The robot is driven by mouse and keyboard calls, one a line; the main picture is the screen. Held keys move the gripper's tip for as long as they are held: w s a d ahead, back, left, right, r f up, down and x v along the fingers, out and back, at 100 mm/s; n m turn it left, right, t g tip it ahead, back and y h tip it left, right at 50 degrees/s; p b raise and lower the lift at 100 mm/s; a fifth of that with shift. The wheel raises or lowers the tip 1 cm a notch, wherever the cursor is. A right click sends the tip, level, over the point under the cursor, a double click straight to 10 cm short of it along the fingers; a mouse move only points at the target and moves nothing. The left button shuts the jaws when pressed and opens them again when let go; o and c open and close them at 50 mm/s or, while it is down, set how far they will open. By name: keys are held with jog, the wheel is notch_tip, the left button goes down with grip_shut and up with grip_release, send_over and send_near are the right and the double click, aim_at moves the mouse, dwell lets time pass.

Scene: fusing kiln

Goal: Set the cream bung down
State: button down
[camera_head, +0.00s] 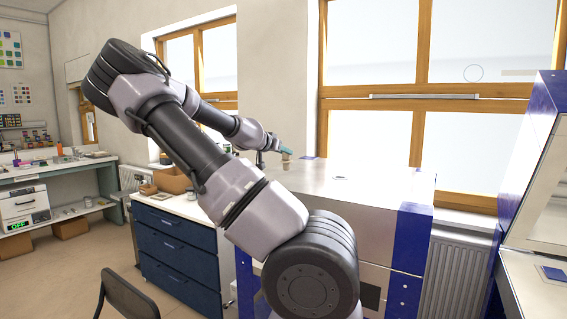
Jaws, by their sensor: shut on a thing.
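The cream bung (285,157) is small and pale in the head view, at the end of my outstretched arm. My gripper (286,151) is shut on it from above and holds it over the far left part of the kiln's flat metal top (385,187). Whether the bung's underside touches the top or hangs just above it is too small to tell. A small pale ring-like spot (340,178) lies on the kiln top, to the right of the bung. My arm hides part of the kiln's left side.
A small blue item (307,157) lies near the back of the kiln top. A blue drawer cabinet (178,244) with an open cardboard box (171,181) stands left. A blue-sided cabinet (525,150) rises at right. A dark chair (128,294) is at front left. Most of the kiln top is clear.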

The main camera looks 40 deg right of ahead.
aim_at(284, 161)
jog(key=shift+f, duration=1.7)
jog(key=shift+f, duration=0.1)
jog(key=c, duration=0.5)
grip_release()
jog(key=shift+c, duration=0.2)
jog(key=v, duration=1.2)
jog(key=shift+a, duration=0.1)
